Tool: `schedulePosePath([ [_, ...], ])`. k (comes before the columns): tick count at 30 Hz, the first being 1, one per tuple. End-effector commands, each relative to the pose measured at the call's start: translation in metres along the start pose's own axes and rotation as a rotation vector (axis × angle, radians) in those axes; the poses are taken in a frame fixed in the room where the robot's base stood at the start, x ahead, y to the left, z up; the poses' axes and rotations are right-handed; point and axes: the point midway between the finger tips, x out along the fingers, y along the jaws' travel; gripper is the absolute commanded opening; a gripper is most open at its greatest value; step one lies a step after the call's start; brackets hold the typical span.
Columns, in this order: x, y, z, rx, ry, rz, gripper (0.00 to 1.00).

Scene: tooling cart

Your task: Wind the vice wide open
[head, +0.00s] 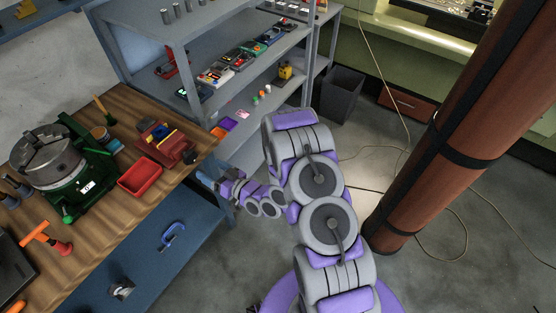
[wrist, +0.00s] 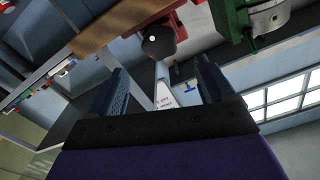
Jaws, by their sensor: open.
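The red vice (head: 166,143) sits on the wooden bench near its right edge, with blue and yellow parts on top whose nature I cannot make out. In the wrist view, the red vice (wrist: 138,22) is at the top, with a dark round end (wrist: 160,43) facing me. My gripper (head: 222,194) is just off the bench's right edge, apart from the vice. In the wrist view, my gripper (wrist: 160,82) is open and empty, its two dark fingers well apart. The jaw gap of the vice is not clear in either view.
A green machine with a round chuck (head: 70,168) stands left of the vice. A red tray (head: 140,177) lies in front of it. A grey shelf (head: 240,78) with small items stands behind. A brown column (head: 470,125) rises at right. Cables cross the floor.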

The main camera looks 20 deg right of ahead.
Motion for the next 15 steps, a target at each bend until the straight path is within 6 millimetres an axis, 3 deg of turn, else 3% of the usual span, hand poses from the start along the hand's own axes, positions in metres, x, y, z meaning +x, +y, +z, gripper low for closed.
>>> schedulePosePath([
  [12, -0.066, 0.001, 0.0, 0.001, -0.003, 0.003, 0.82],
  [15, -0.065, 0.004, 0.002, -0.028, -0.035, 0.002, 0.82],
])
